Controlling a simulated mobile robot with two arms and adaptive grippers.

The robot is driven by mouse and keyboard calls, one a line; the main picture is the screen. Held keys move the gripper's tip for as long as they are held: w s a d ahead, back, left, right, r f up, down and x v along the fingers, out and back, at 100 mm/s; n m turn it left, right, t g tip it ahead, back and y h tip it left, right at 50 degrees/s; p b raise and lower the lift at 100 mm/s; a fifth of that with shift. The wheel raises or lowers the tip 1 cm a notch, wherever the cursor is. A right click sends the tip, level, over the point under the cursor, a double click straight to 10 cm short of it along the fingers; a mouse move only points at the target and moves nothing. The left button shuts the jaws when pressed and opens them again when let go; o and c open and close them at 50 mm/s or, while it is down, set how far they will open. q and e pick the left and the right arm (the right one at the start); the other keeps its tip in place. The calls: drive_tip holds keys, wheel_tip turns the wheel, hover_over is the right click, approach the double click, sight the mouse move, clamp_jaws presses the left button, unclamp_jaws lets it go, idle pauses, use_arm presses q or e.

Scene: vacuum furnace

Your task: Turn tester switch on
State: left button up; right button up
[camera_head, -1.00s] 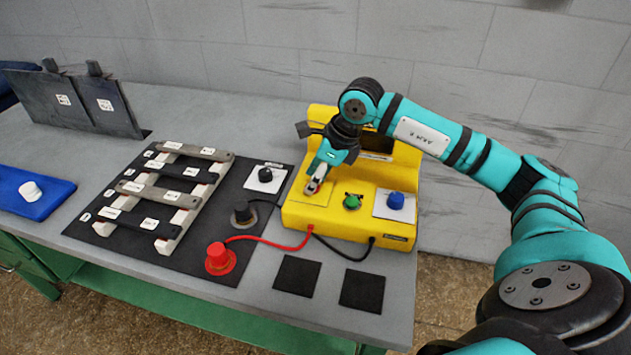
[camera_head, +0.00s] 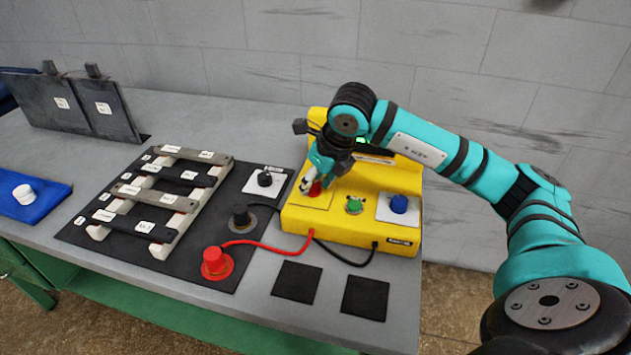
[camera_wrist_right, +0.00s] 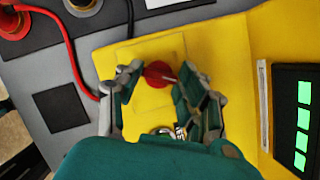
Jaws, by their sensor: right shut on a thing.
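The yellow tester (camera_head: 365,230) stands on the table, its red switch knob (camera_head: 316,189) on the left of its top face. My right gripper (camera_head: 318,180) points down at that knob and is shut on it. In the right wrist view the red knob (camera_wrist_right: 160,73), with a pale pointer line, lies between the fingertips (camera_wrist_right: 162,78). The tester's display (camera_wrist_right: 295,120) shows lit green digits, and a little green also shows in the head view. My left gripper is out of view.
A green knob (camera_head: 354,206) and a blue knob (camera_head: 399,204) sit right of the red one. Red (camera_head: 262,243) and black leads run from the tester to plugs on a dark mat with several bars. Two black squares (camera_head: 296,281) lie in front.

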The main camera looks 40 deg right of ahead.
drive_tip(key=shift+r, duration=0.1)
drive_tip(key=o, duration=1.2)
drive_tip(key=shift+c, duration=0.2)
drive_tip(key=v, duration=1.2)
